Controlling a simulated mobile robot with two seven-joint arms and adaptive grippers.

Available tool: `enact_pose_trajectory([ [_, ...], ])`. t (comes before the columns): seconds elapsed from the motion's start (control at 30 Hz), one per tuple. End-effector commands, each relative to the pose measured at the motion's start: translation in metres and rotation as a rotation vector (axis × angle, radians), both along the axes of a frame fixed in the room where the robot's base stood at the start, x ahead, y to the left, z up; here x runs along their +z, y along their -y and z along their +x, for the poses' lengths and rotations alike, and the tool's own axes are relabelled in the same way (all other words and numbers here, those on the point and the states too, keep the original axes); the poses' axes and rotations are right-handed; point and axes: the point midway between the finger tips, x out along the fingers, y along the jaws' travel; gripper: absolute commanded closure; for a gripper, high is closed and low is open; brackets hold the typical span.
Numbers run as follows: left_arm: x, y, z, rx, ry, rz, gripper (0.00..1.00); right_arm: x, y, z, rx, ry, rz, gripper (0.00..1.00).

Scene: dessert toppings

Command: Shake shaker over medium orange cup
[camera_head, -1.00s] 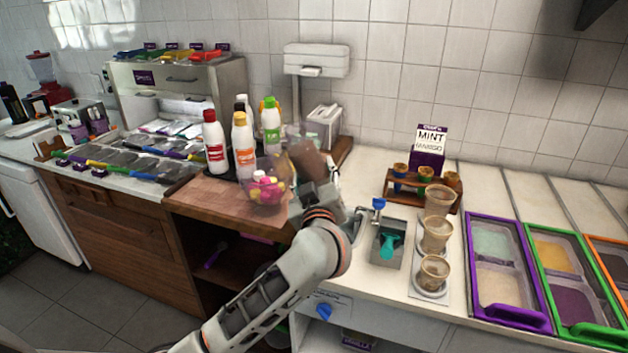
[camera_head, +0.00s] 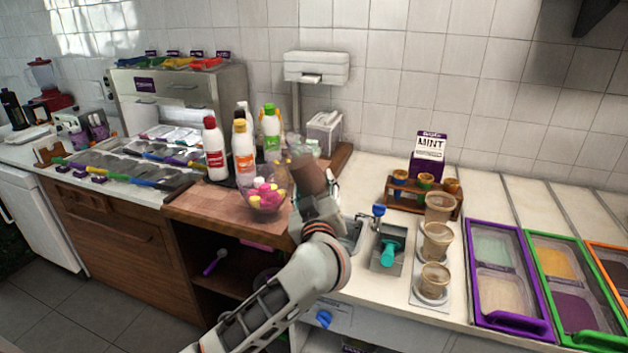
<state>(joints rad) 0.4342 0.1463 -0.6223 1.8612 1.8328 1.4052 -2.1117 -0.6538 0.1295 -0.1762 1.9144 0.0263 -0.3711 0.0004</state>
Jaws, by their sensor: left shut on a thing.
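My left gripper (camera_head: 312,196) is shut on a brown shaker (camera_head: 308,174) and holds it up in front of the sauce bottles, tilted to the upper left. The fingers partly hide the shaker. Three clear tan cups stand in a row to the right of the gripper: a back cup (camera_head: 439,206), a middle cup (camera_head: 436,241) and a front cup (camera_head: 433,281). A small cup with an orange-brown look (camera_head: 452,187) sits at the right end of a wooden rack (camera_head: 410,197) behind them. The shaker is well left of these cups. My right gripper is out of view.
A clear bowl of pink and yellow pieces (camera_head: 263,203) is just left of the gripper. Red (camera_head: 214,148), orange (camera_head: 243,148) and green-labelled (camera_head: 271,128) bottles stand behind it. A scoop holder (camera_head: 387,248) is between arm and cups. Topping bins (camera_head: 510,322) line the right.

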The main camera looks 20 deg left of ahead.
Motion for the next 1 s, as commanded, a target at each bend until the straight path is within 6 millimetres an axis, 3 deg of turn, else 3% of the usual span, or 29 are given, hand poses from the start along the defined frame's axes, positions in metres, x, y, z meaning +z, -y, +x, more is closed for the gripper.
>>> enact_pose_trajectory([
  [0.5,-0.027,0.0,0.0,0.0,0.002,0.001,0.82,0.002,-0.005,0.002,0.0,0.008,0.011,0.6],
  [1.0,-0.03,0.0,0.0,-0.001,0.003,0.001,0.82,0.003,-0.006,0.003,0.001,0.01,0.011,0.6],
])
